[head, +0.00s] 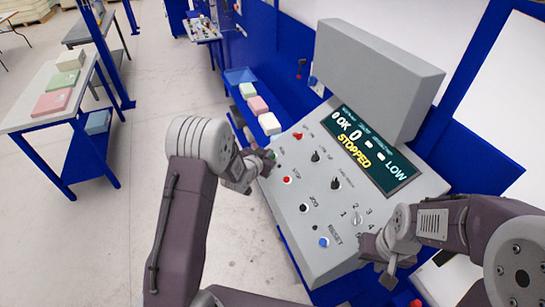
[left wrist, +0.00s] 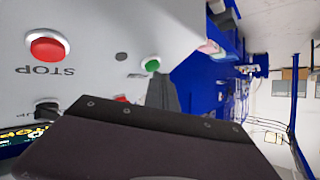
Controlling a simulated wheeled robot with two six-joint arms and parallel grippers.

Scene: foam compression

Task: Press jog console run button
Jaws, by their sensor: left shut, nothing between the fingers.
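The grey jog console (head: 315,245) has a sloped panel with buttons and knobs. The green run button (left wrist: 152,65) shows in the left wrist view near the panel edge, close to the dark fingers of my left gripper (left wrist: 162,92); contact cannot be told. In the head view my left gripper (head: 268,160) is shut and empty at the panel's left edge, largely covering the green button. The red stop button (head: 287,180) also shows in the left wrist view (left wrist: 47,46). The display (head: 363,148) reads STOPPED. My right gripper (head: 387,270) is by the panel's lower right; its opening is unclear.
A grey box (head: 372,75) rises behind the display. A blue tray (head: 240,76) with foam blocks adjoins the console. A white table (head: 35,107) stands left across open floor.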

